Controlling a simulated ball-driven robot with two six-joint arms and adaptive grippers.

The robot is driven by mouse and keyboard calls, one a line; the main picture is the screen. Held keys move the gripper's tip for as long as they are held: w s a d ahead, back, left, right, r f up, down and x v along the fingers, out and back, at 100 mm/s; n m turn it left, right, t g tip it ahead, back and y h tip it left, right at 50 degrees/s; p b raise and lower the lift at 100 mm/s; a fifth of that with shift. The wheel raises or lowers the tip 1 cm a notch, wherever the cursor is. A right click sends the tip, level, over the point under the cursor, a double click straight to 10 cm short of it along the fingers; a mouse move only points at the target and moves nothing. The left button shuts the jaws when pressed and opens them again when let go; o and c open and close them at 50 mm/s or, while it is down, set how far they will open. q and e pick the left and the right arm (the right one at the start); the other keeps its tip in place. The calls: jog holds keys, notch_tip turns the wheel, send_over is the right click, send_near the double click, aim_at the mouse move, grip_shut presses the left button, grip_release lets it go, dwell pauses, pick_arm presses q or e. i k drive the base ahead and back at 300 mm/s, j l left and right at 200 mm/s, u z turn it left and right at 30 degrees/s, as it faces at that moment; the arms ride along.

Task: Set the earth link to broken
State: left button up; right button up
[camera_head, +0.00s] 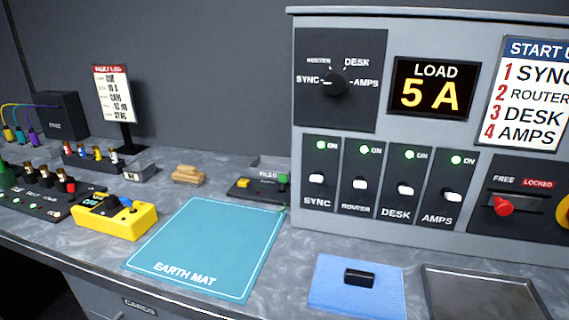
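I cannot read a label that says earth link in this view. A small dark unit (258,190) with a yellow block (243,183) at its left and a green post (282,180) at its right sits behind the teal earth mat (210,240). Its small print is too blurred to read, and I cannot tell how any link on it is set. The mat's right back corner lies close to this unit. The mat is flat and bare. Neither of my grippers shows in the view.
A yellow meter (115,216) stands left of the mat. A blue cloth (330,285) with a black block (359,277) and a grey tray (480,292) lie at front right. The grey switch cabinet (305,215) rises at the right. Wooden pieces (187,174) lie behind the mat.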

aim_at(283, 178)
jog(key=k+j+z, duration=0.15)
jog(key=j+z, duration=0.2)
jog(key=k+j+z, duration=0.2)
jog(key=j+z, duration=0.2)
jog(key=k+j+z, duration=0.2)
jog(key=j+z, duration=0.15)
jog(key=k+j+z, duration=0.4)
jog(key=i+l, duration=0.05)
jog(key=i, duration=0.05)
